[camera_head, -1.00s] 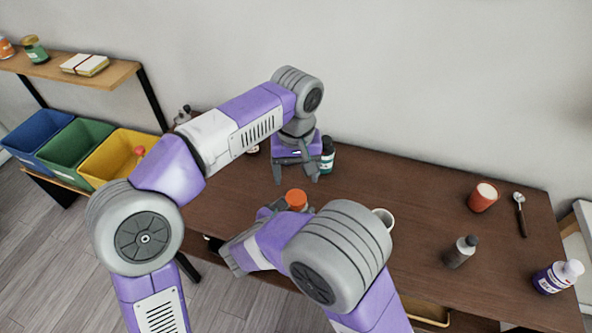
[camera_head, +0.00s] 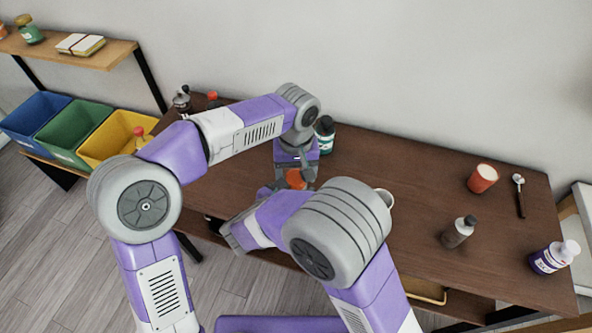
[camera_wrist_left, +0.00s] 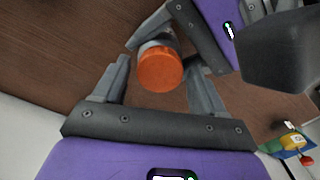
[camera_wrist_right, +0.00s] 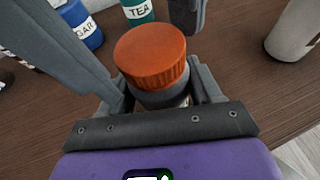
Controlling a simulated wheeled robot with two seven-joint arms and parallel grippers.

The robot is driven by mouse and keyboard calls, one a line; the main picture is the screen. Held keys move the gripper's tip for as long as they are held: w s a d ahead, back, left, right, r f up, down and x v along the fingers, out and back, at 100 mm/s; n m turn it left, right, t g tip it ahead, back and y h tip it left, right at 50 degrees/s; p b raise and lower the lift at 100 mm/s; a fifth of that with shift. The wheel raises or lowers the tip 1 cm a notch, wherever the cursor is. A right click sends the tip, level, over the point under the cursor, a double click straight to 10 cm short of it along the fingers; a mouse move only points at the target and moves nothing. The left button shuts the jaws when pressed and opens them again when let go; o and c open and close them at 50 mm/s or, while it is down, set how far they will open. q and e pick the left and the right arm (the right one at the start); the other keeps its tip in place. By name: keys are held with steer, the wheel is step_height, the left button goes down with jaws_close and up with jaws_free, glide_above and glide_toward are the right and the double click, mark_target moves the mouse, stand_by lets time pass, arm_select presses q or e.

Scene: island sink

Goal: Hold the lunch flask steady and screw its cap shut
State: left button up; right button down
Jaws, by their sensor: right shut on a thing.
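The lunch flask has a ribbed orange cap (camera_wrist_right: 152,55) and a grey body (camera_wrist_right: 160,97). My right gripper (camera_wrist_right: 160,88) is shut on the flask body just below the cap. My left gripper (camera_wrist_left: 160,84) comes down from above, open, with one finger on each side of the orange cap (camera_wrist_left: 160,70) and visible gaps. The cap sits on top of the flask; the thread is hidden. In the head view my arms cover most of the flask.
A teal TEA container (camera_wrist_right: 138,10) and a blue labelled container (camera_wrist_right: 82,22) stand behind the flask. A white mug (camera_head: 386,197) is partly hidden by my right arm.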

arm_select(q)
steer(key=c, duration=1)
steer(key=m, duration=0.5)
steer(key=shift+m, duration=0.3)
steer(key=m, duration=0.5)
steer(key=shift+m, duration=0.4)
steer(key=o, duration=1.3)
steer(key=shift+c, duration=0.2)
step_height(320, 180, up, 12)
arm_select(e)
steer(key=shift+c, duration=0.7)
jaws_free()
